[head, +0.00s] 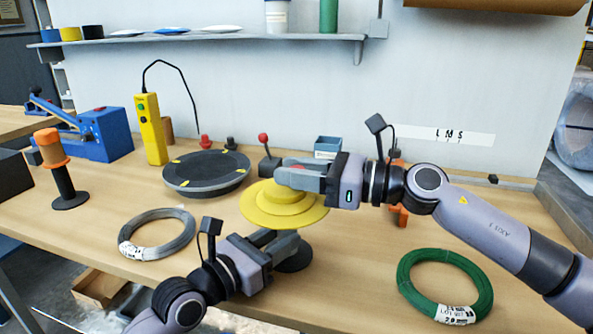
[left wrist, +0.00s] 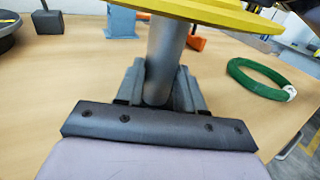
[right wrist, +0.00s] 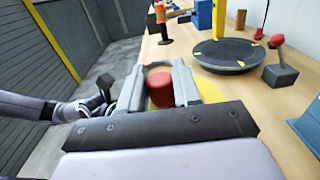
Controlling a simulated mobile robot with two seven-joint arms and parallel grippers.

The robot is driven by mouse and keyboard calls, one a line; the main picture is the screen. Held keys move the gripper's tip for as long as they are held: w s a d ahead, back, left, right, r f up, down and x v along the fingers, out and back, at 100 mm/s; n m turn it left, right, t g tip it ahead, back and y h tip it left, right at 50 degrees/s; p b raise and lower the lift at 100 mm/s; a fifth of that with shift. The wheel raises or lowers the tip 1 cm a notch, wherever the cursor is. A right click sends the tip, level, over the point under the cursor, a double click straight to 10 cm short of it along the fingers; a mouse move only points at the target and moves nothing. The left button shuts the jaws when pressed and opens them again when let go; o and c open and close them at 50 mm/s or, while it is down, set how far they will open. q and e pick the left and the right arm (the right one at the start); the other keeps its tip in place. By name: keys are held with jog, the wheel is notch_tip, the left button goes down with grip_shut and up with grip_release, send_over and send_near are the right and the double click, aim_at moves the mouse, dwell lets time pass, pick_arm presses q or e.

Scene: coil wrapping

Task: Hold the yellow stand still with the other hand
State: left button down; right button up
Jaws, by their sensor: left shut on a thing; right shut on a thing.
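The yellow stand (head: 256,207) has a stepped yellow disc on a grey post with a round dark base. It stands upright near the middle of the table. My left gripper (head: 276,241) is shut on the grey post (left wrist: 168,52) below the disc (left wrist: 222,14). My right gripper (head: 296,177) is above the disc, shut on a red knob (right wrist: 160,90) at the top of the stand. The yellow disc (right wrist: 210,90) shows partly behind its fingers. My right gripper hides the top of the stand in the head view.
A grey wire coil (head: 157,234) lies left, and a green coil (head: 445,284) lies right. A black turntable (head: 206,172), a yellow control box (head: 151,128) and a blue bin (head: 327,147) stand behind. An orange-topped post (head: 62,170) is far left. Bare table lies between the coils and stand.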

aim_at(300, 167)
pick_arm(q)
jog(key=shift+s+d+f, duration=0.15)
jog(key=shift+f, duration=0.05)
pick_arm(e)
jog(key=shift+w+d+f+n+g+y, duration=0.1)
jog(key=shift+w+d+n+g+y, duration=0.1)
jog(key=shift+n+g, duration=0.35)
jog(key=shift+w+d+f+n+g+y, duration=0.1)
jog(key=shift+n+g+y, duration=0.15)
jog(key=shift+g, duration=0.5)
jog(key=shift+s+n+g, duration=0.1)
jog(key=shift+n+g, duration=1.7)
jog(key=shift+g, duration=0.9)
jog(key=shift+n+g+h, duration=0.25)
jog(key=shift+n+g, duration=0.65)
jog(key=shift+g, duration=0.5)
pick_arm(q)
jog(key=shift+r, duration=0.1)
pick_arm(e)
jog(key=shift+s+n+g, duration=0.1)
jog(key=shift+n+g, duration=0.2)
jog(key=shift+g, duration=0.3)
jog(key=o, duration=0.9)
jog(key=shift+a+r, duration=0.1)
jog(key=shift+r, duration=0.1)
notch_tip(300, 167, up, 10)
jog(key=shift+f, duration=0.15)
